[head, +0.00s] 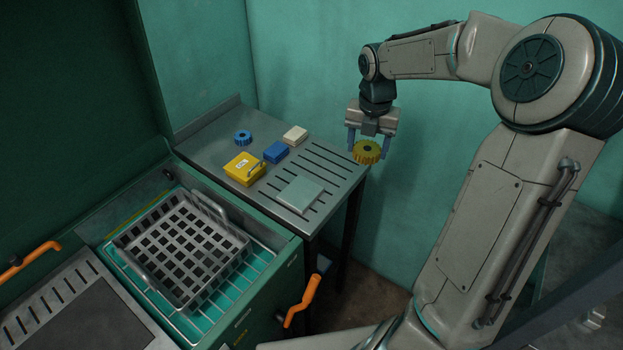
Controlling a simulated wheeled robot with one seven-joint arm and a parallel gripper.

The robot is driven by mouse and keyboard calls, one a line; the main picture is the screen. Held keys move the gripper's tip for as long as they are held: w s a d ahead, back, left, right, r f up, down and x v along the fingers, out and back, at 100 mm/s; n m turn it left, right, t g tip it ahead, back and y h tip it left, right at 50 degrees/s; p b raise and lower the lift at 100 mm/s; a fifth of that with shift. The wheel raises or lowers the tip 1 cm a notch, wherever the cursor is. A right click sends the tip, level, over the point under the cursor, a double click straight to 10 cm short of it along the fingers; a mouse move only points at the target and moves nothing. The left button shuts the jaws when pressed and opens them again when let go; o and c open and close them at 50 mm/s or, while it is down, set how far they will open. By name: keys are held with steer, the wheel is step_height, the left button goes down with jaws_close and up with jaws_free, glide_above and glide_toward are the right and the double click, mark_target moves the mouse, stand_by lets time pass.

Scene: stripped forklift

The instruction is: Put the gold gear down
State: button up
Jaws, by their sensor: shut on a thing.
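The gold gear (367,152) is a toothed ring with a dark hole in its middle. My gripper (369,146) points down and is shut on the gear. It holds the gear in the air by the right end of the grey metal side table (335,167), in the head view. I cannot tell how high the gear is or whether it is over the tabletop or just past its edge.
On the table are a blue gear (243,137), a yellow box (244,168), a blue box (275,151), a cream block (295,135) and a pale green square (300,194). A wire basket (190,250) sits in the open green machine (262,290). The slotted table part is mostly bare.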

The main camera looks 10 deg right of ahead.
steer(key=shift+d+r+n, duration=0.15)
steer(key=shift+r+n, duration=0.05)
steer(key=shift+n, duration=0.6)
steer(key=shift+w+a+f, duration=0.15)
steer(key=shift+w+a, duration=0.05)
glide_above(328, 167)
step_height(328, 167, down, 7)
steer(key=shift+r+p, duration=0.2)
steer(key=shift+p, duration=0.15)
steer(key=shift+a+f, duration=0.1)
steer(key=shift+f, duration=1.9)
steer(key=shift+f, duration=0.2)
steer(key=o, duration=1.4)
steer(key=shift+o, duration=0.2)
